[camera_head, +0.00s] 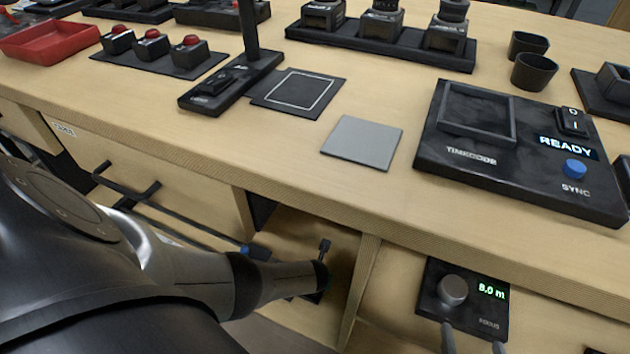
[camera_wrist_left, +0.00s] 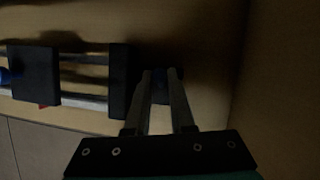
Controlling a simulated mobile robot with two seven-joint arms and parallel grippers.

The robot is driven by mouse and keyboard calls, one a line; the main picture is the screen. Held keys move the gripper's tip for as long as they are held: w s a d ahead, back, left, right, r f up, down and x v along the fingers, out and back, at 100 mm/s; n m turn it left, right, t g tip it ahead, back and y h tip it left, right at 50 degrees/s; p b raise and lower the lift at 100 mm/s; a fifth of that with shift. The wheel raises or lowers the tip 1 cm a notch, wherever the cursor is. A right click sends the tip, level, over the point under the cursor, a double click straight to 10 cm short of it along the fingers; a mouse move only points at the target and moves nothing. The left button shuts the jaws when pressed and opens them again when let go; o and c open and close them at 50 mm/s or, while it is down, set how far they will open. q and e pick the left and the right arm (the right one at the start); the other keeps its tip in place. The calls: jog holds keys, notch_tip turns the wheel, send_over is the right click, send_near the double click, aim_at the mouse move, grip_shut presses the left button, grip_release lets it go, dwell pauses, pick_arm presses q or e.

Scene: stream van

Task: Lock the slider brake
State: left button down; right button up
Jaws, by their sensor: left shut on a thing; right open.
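A slider with two rails (camera_wrist_left: 85,75) runs across the left wrist view. It has a black carriage (camera_wrist_left: 35,75) and a black end block (camera_wrist_left: 119,80). In the head view the slider's rail (camera_head: 190,228) runs below the bench edge, with a small blue knob (camera_head: 246,250). My left arm hides the left fingers there. My right gripper (camera_head: 473,337) is open below a focus knob (camera_head: 453,290), apart from it.
The focus panel (camera_head: 490,318) reads 8.0 m. Upright wooden dividers (camera_head: 358,285) flank the slider's bay. Above is the bench top with a timecode box (camera_head: 435,150) showing READY, a grey square (camera_head: 362,143) and a black stand (camera_head: 205,103).

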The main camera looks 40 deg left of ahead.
pick_arm(q)
jog(key=shift+s+d+t, duration=0.1)
jog(key=shift+s+t, duration=0.05)
jog(key=shift+t, duration=0.15)
dwell(0.4)
jog(key=shift+s+t, duration=0.2)
jog(key=shift+t, duration=0.1)
jog(key=shift+s+f+t+y+b, duration=0.1)
jog(key=shift+s+t+y+b, duration=0.15)
jog(key=shift+t, duration=0.25)
jog(key=shift+s+d+t+b, duration=0.1)
jog(key=shift+t+b, duration=0.3)
jog(key=shift+b, duration=0.05)
jog(key=shift+s+d+t+y+b, duration=0.1)
jog(key=shift+s+t+y+b, duration=0.25)
jog(key=shift+t+b, duration=0.35)
jog(key=shift+s+t, duration=0.15)
jog(key=shift+t, duration=0.45)
pick_arm(e)
jog(key=a+r+t+y, duration=0.1)
jog(key=t, duration=0.1)
jog(key=s+a+r+t+y, duration=0.1)
jog(key=a+t, duration=0.1)
jog(key=shift+a+r+m+t, duration=0.1)
jog(key=shift+r+m+t, duration=0.2)
jog(key=shift+r+m, duration=0.1)
pick_arm(q)
jog(key=shift+s+d+f+n+t+y, duration=0.1)
jog(key=shift+s+n+t+y, duration=0.15)
jog(key=shift+t, duration=0.25)
